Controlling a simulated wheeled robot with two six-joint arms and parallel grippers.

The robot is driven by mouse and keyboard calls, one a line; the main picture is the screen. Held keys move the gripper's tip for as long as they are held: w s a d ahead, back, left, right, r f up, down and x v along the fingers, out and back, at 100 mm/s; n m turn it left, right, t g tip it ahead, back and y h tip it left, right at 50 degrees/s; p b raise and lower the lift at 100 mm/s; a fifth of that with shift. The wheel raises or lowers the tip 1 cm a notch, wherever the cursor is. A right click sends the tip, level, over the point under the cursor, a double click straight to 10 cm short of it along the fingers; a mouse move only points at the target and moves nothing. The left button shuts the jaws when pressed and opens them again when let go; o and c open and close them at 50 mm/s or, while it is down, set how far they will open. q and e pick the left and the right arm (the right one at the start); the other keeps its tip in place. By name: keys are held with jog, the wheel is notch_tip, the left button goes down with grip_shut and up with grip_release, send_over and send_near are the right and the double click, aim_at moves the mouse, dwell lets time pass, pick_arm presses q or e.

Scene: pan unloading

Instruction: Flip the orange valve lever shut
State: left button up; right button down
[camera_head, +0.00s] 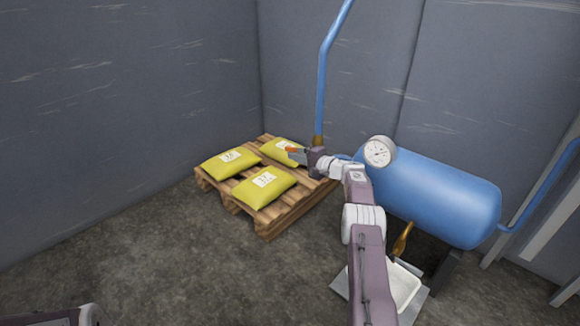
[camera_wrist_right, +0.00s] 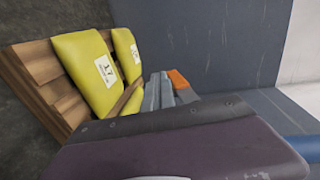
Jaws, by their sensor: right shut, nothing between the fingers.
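The orange lever (camera_head: 293,149) shows as a short orange piece beside the fingertips of my right gripper (camera_head: 298,155), in front of the upright blue pipe. It also shows in the right wrist view (camera_wrist_right: 178,79), just past the grey fingers (camera_wrist_right: 160,92). My right gripper is shut and holds nothing. Its fingers look very near the lever; I cannot tell whether they touch. A brass fitting (camera_head: 318,141) at the foot of the pipe is partly hidden by the gripper. My left gripper is not in view.
A blue tank (camera_head: 435,195) with a round gauge (camera_head: 379,152) stands right of my arm. A brass tap (camera_head: 402,240) hangs under it above a white tray (camera_head: 405,290). A wooden pallet (camera_head: 270,222) with yellow sacks (camera_head: 264,189) lies left. The floor in front is clear.

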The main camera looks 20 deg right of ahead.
jog(key=shift+w+r+t+y+b, duration=0.2)
jog(key=shift+r+t+y+b, duration=0.15)
jog(key=shift+t+y, duration=0.45)
jog(key=shift+t, duration=0.3)
jog(key=shift+h, duration=0.4)
jog(key=s+d+f+p, duration=0.4)
jog(key=s+f+p, duration=0.2)
jog(key=s+p, duration=0.4)
jog(key=shift+p, duration=0.3)
jog(key=shift+w+a+r, duration=0.1)
